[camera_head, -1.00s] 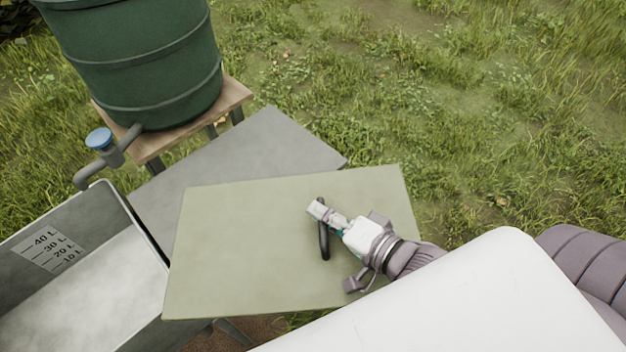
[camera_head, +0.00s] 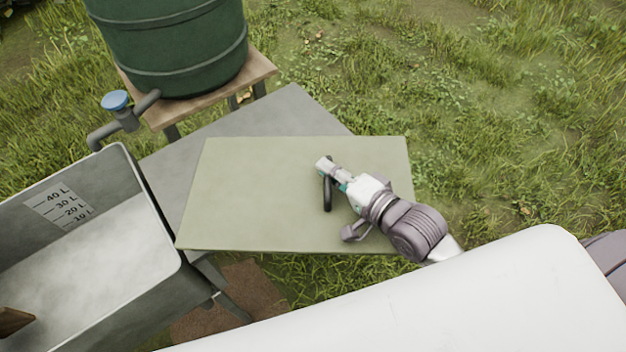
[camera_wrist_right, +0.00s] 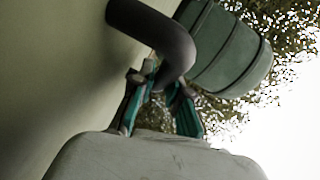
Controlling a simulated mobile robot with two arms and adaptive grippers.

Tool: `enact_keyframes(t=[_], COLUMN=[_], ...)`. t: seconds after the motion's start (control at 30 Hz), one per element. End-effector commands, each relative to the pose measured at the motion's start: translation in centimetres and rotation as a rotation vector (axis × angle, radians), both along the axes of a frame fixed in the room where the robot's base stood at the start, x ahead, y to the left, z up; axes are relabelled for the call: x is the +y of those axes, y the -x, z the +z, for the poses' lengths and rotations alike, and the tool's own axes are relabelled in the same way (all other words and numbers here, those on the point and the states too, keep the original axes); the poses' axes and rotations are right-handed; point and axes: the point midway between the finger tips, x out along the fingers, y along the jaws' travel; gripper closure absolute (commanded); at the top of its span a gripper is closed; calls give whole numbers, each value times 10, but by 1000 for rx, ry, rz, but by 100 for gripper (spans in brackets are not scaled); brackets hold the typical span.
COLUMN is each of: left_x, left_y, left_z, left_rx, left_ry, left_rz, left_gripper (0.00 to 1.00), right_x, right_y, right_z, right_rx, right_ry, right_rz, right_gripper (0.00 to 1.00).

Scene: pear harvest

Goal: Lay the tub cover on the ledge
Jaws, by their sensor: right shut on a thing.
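The tub cover (camera_head: 262,195) is a flat pale green panel with a dark bar handle (camera_head: 327,192). My right gripper (camera_head: 328,172) is shut on this handle. In the right wrist view the fingers (camera_wrist_right: 160,95) close around the dark curved handle (camera_wrist_right: 165,35), with the cover's face (camera_wrist_right: 50,70) at the left. The grey ledge (camera_head: 270,118) shows behind the cover, and the cover overlaps its near part in the head view. I cannot tell whether they touch. My left gripper is not in view.
The grey tub (camera_head: 150,205) with litre marks stands open at the left; a brown thing (camera_head: 14,321) lies inside. A green barrel (camera_head: 175,50) stands on a wooden stand (camera_head: 262,68), with a blue-handled tap (camera_head: 116,101) over the tub. Grass lies open at the right.

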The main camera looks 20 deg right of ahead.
Motion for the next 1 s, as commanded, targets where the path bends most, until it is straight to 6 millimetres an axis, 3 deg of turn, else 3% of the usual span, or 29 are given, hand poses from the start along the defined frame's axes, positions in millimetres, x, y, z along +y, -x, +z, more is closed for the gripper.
enact_keyframes(t=[0.23,0.37,0.6,0.87,0.9,1.0], left_x=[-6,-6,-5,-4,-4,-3], left_y=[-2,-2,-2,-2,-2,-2], left_z=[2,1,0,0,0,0], left_rx=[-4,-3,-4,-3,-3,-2], left_ry=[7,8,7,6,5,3], left_rz=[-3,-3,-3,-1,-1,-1], left_gripper=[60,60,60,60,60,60], right_x=[22,24,23,23,23,23], right_y=[-24,-26,-25,-25,-24,-24], right_z=[-16,-24,-55,-59,-62,-61], right_rx=[-5,-4,-4,-4,2,1], right_ry=[-3,-1,1,0,4,3], right_rz=[0,0,0,1,1,1], right_gripper=[100,100,100,100,80,63])
